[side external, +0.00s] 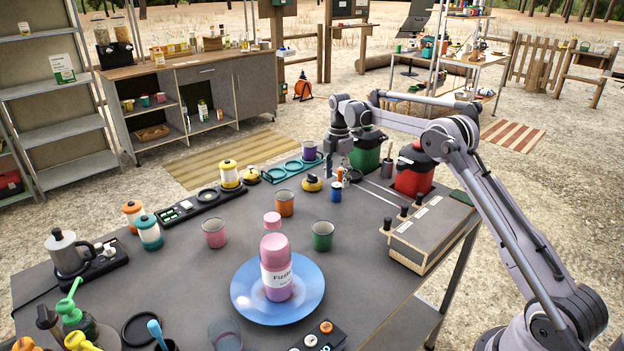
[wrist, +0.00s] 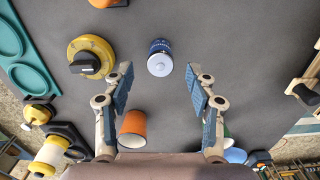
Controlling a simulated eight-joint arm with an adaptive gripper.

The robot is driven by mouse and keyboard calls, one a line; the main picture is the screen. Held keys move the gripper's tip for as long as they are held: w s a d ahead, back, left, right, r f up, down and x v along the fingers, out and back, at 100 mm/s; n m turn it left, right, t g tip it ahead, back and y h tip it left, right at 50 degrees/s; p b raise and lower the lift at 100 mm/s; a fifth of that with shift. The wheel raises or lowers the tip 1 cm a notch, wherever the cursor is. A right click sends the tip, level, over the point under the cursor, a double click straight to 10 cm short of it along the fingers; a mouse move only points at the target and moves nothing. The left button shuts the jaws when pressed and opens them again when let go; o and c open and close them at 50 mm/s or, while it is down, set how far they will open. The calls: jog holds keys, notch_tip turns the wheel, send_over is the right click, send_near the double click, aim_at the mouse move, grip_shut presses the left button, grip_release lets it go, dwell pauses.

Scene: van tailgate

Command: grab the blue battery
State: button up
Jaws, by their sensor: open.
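The blue battery (side external: 336,192) stands upright on the grey table near its far edge. In the wrist view the blue battery (wrist: 160,58) is seen from above, with its pale round top showing between and just beyond the fingertips. My gripper (wrist: 159,76) is open, with one blue-padded finger on each side of the battery's line and a gap to both. In the side view my gripper (side external: 345,166) points down above the battery, partly merged with objects behind it. I cannot tell the exact height between them.
A yellow dial with a black knob (wrist: 88,57) stands left of the battery. An orange cup (wrist: 133,128) is near the left finger. A teal tray (wrist: 22,55) lies farther left. A grey switch box (side external: 430,232) and red canister (side external: 413,172) stand to the right.

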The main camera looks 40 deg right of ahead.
aim_at(337, 184)
jog(key=shift+f, duration=2.65)
grip_shut()
